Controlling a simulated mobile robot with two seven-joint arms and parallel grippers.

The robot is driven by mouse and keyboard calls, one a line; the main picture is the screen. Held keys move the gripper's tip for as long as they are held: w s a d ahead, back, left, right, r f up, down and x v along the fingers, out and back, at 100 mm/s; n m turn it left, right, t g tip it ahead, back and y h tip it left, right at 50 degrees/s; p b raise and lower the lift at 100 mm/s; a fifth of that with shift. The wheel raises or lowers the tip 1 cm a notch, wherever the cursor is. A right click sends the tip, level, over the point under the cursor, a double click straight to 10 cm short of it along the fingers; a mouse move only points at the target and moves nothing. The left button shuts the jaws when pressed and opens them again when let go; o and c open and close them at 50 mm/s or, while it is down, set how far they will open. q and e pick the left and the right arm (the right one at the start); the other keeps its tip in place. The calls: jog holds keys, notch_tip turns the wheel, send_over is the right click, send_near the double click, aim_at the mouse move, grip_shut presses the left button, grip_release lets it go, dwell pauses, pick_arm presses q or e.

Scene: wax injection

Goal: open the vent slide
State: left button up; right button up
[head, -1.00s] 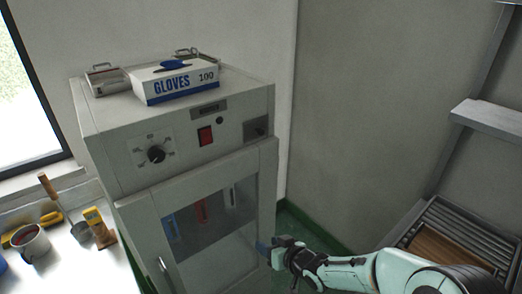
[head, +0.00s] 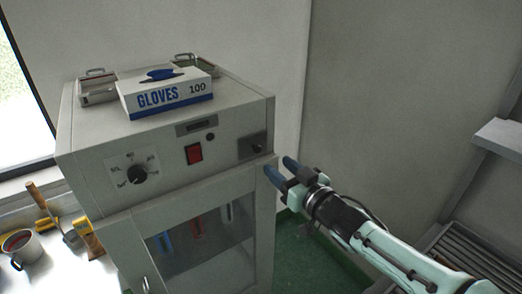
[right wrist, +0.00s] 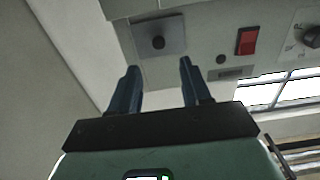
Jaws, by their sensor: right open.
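The vent slide is a small dark knob (head: 257,149) on a grey metal plate (head: 245,152) at the right end of the cabinet's upper front panel. In the right wrist view the knob (right wrist: 158,42) sits on its plate beyond the fingers, between their lines. My right gripper (head: 279,168) is open and empty, with blue fingers, just below and right of the plate and apart from the knob. It also shows in the right wrist view (right wrist: 157,80). My left gripper is not in view.
The cabinet (head: 90,185) has a red switch (head: 194,154), a dial (head: 137,174) and a glass door (head: 205,245). A gloves box (head: 168,95) and metal trays (head: 97,88) stand on top.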

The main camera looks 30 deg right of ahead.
aim_at(259, 149)
jog(key=w, duration=0.6)
jog(key=w+p, duration=0.1)
jog(key=w, duration=0.2)
jog(key=shift+a, duration=0.25)
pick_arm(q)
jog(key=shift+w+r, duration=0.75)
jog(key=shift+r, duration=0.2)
pick_arm(e)
grip_shut()
